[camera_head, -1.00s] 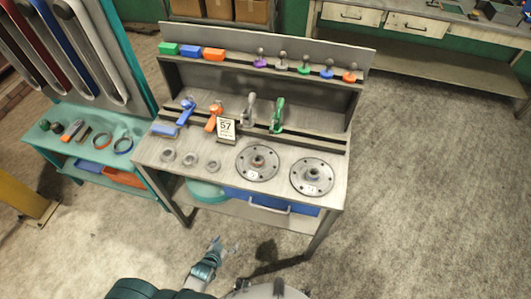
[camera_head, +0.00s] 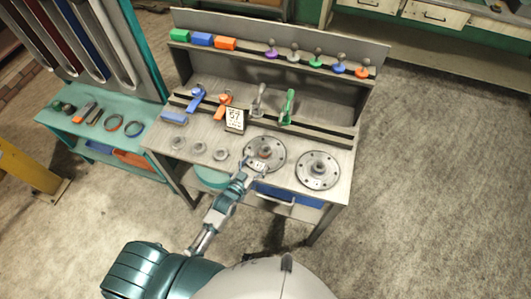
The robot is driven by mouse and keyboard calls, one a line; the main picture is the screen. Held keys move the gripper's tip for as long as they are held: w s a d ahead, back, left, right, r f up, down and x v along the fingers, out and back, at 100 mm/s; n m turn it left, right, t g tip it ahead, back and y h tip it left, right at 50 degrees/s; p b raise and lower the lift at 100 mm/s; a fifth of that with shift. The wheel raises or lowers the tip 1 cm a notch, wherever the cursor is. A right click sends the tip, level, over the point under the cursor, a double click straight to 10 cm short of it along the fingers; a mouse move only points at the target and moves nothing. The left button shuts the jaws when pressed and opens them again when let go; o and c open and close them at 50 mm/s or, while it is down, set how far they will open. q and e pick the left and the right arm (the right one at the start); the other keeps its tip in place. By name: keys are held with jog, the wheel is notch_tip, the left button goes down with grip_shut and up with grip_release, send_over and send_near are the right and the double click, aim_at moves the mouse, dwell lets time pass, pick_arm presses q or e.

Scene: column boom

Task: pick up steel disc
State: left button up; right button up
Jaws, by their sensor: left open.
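Two round steel discs with raised hubs lie flat on the metal workbench (camera_head: 335,205). The left steel disc (camera_head: 277,146) is partly covered along its lower left by my gripper; the right steel disc (camera_head: 318,169) is fully in view. My left gripper (camera_head: 252,171) is open, with its fingers at the near edge of the left disc in the picture. I cannot tell whether they touch it. My right gripper is not in view.
Several small steel rings (camera_head: 199,148) lie left of the discs. A number card (camera_head: 235,120) and coloured clamps (camera_head: 287,107) stand behind. A blue drawer (camera_head: 289,196) is under the bench front. A teal shelf (camera_head: 62,138) stands at left. Open floor lies to the right.

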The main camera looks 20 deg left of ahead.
aim_at(263, 153)
pick_arm(q)
jog(key=x, duration=0.5)
jog(key=shift+d+r, duration=0.15)
jog(key=shift+r, duration=0.2)
jog(key=shift+w+d+f, duration=0.1)
jog(key=shift+w+f, duration=0.05)
jog(key=shift+w, duration=0.3)
jog(key=shift+c, duration=0.2)
jog(key=shift+s, duration=0.1)
grip_shut()
